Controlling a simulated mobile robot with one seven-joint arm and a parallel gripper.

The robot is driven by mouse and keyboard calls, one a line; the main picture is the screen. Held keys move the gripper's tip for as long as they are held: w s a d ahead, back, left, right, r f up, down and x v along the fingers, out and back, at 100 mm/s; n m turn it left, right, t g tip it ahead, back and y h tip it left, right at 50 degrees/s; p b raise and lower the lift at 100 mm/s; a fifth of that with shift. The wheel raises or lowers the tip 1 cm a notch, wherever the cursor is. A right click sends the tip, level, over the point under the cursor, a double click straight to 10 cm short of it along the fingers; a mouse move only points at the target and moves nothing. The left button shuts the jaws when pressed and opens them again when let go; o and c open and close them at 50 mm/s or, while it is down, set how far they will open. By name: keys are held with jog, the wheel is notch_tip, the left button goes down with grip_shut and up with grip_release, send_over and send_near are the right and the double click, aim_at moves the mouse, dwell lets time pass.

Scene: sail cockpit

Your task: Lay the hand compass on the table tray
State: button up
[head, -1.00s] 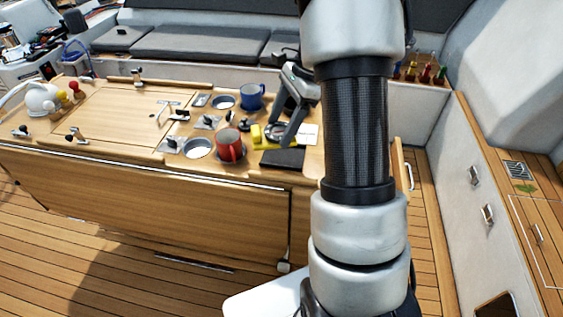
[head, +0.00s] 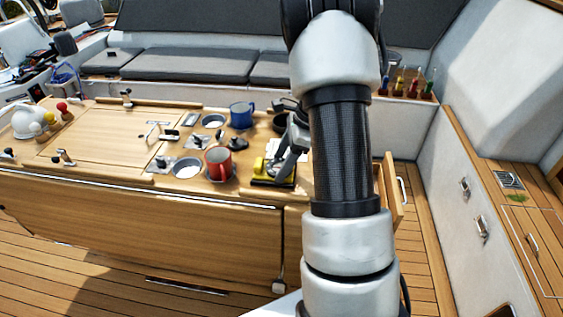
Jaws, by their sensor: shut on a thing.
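My gripper (head: 278,172) points down at the right end of the wooden cockpit table (head: 95,135). It is shut on a small yellow and dark thing (head: 262,167), which looks like the hand compass. Part of it is hidden by the fingers. A flat dark rectangle (head: 272,183), perhaps the table tray, shows at the table's near edge just under the yellow thing. I cannot tell whether the two touch.
A red mug (head: 219,163) stands close to the left of my gripper, and a blue mug (head: 242,115) stands behind it. Round metal holders (head: 187,168) lie further left. My arm hides the table's right end.

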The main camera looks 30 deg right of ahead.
jog(key=o, duration=1.3)
jog(key=shift+r, duration=0.15)
